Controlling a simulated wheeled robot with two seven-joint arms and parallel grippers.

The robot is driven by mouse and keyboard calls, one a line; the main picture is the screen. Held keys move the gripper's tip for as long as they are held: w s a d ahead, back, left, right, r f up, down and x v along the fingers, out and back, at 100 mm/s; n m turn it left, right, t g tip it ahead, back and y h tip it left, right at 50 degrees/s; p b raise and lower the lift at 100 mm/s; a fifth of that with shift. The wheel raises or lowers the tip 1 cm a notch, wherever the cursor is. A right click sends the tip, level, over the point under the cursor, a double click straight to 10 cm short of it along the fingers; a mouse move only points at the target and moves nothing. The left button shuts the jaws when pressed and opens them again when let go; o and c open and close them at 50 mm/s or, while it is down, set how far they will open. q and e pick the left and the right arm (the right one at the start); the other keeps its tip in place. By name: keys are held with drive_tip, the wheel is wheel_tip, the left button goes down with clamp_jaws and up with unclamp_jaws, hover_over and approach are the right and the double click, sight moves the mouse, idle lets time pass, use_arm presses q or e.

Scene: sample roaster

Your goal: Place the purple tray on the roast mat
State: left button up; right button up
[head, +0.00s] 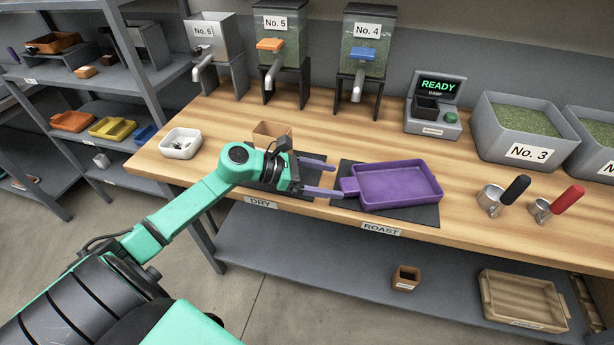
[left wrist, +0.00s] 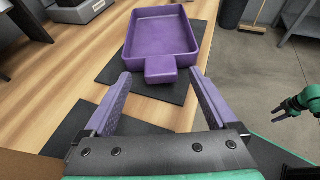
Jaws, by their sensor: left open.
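The purple tray (head: 398,184) lies flat on the dark roast mat (head: 425,214), in front of which a ROAST label shows. Its short handle points left, toward my left gripper (head: 337,178). In the left wrist view the tray (left wrist: 162,35) is empty, and mat (left wrist: 115,70) shows around it. My left gripper (left wrist: 160,76) is open, with its two purple fingers on either side of the handle's end and apart from it. In the left wrist view my right gripper (left wrist: 298,106) seems to show at the right edge, too small to read.
The dry mat (head: 315,188) lies left of the tray, partly under my left arm. A tan box (head: 272,133) and white bowl (head: 181,143) stand beyond and left. Two handled metal cups (head: 492,200) stand right of the tray. Hoppers and grey bins line the back.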

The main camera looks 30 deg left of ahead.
use_arm(q)
drive_tip(key=b+v, duration=0.1)
drive_tip(key=v, duration=0.6)
drive_tip(key=shift+s, duration=0.1)
drive_tip(key=shift+s+a+r, duration=0.1)
drive_tip(key=shift+a+r, duration=0.1)
drive_tip(key=shift+f, duration=0.1)
